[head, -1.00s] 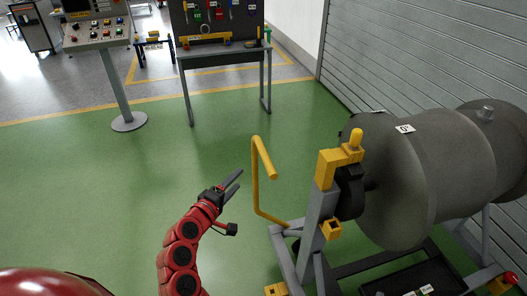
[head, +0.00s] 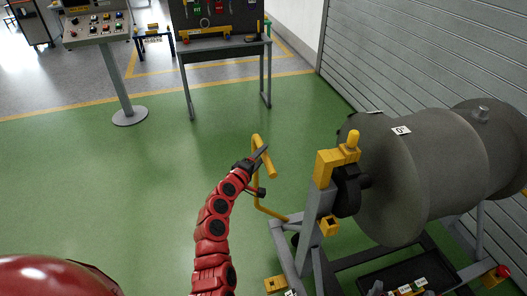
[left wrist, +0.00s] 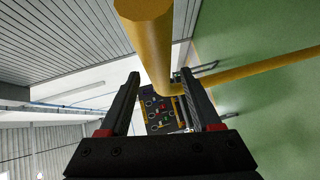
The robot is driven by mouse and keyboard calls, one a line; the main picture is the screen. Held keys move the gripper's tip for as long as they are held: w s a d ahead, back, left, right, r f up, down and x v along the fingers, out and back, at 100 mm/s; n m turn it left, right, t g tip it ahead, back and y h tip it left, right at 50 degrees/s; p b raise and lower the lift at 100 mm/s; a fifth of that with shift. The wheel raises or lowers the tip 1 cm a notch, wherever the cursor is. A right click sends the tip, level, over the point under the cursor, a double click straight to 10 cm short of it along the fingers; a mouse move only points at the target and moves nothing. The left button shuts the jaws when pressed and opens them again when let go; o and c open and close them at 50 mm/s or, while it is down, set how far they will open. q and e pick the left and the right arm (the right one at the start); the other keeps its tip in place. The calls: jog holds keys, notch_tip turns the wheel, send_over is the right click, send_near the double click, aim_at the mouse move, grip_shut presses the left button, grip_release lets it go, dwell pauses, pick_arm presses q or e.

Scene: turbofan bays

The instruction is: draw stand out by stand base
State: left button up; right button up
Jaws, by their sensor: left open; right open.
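The stand (head: 312,225) is a grey floor frame with yellow fittings that carries a large dark grey drum-shaped engine (head: 440,165). A yellow bent-tube handle (head: 257,190) rises from its near left side. My left gripper (head: 263,153) is open at the upper part of this handle. In the left wrist view the yellow tube (left wrist: 152,45) runs between the two open fingers (left wrist: 163,100); I cannot tell whether they touch it. My right gripper is not in view.
A dark tray (head: 400,278) with labelled items sits low in the stand. A grey workbench (head: 225,48) with a tool board and a console on a post (head: 118,80) stand behind. A shutter wall (head: 420,60) is at the right. Green floor is clear at the left.

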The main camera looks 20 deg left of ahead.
pick_arm(q)
jog(key=shift+x, duration=1.25)
grip_shut()
dwell(0.6)
